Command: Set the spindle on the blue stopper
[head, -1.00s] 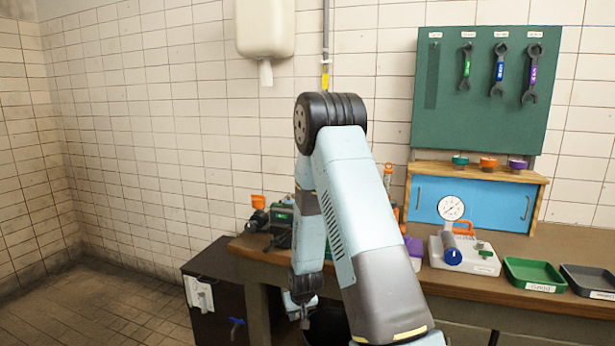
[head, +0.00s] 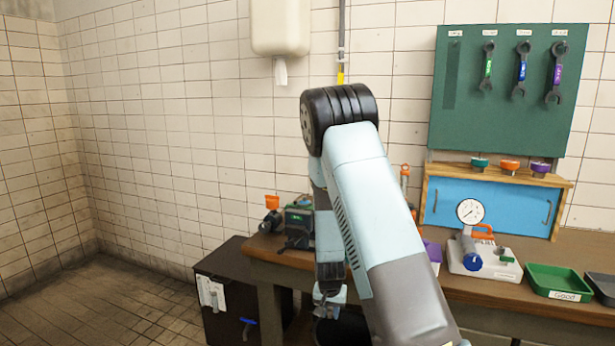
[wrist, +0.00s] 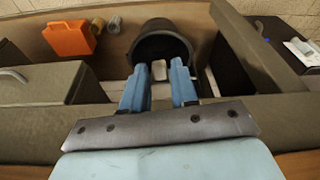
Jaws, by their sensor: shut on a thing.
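My gripper (wrist: 160,86) points down and hangs low in front of the bench. In the wrist view its two blue fingers are shut on a small pale grey piece (wrist: 159,70), mostly hidden between them. I cannot tell whether this piece is the spindle. In the head view my gripper (head: 328,300) is small and partly hidden by my arm. On the bench, a white block with a gauge carries a grey cylinder with a blue round end (head: 471,262). I cannot tell whether this end is the blue stopper. My gripper is well left of it.
A black bucket (wrist: 160,45) lies beyond my fingertips. An orange case (wrist: 70,38) is at the wrist view's upper left. The bench (head: 460,290) also holds a green tray (head: 560,281) and a blue-doored cabinet (head: 485,206). Floor at left is clear.

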